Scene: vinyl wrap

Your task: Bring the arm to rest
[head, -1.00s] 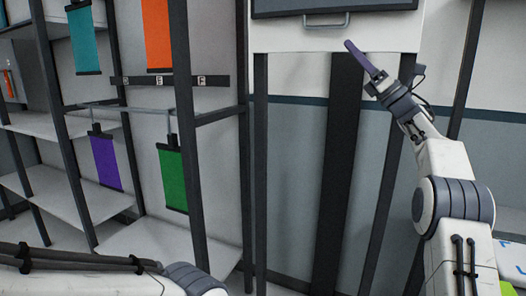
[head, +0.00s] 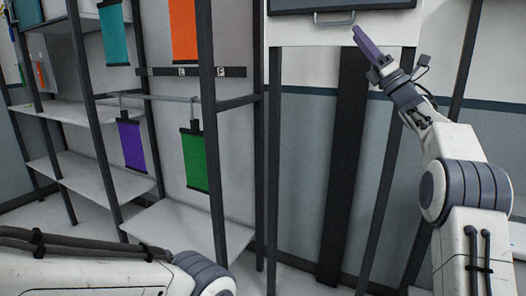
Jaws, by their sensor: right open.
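My right arm comes in from the right and reaches up and forward. Its gripper (head: 366,44) is open, its purple-grey fingers pointing up and left. In the picture the fingertips lie just below the handle (head: 334,18) of a dark-fronted panel; I cannot tell how far apart they are in depth. Nothing shows between the fingers. A link of my left arm (head: 90,270) crosses the bottom left, and its gripper is outside the view.
A dark-framed shelf rack (head: 215,150) stands at left. Teal (head: 115,35), orange (head: 184,30), purple (head: 131,145) and green (head: 195,160) sheets hang there. A dark upright (head: 342,170) stands below the panel. The space between rack and right arm looks open.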

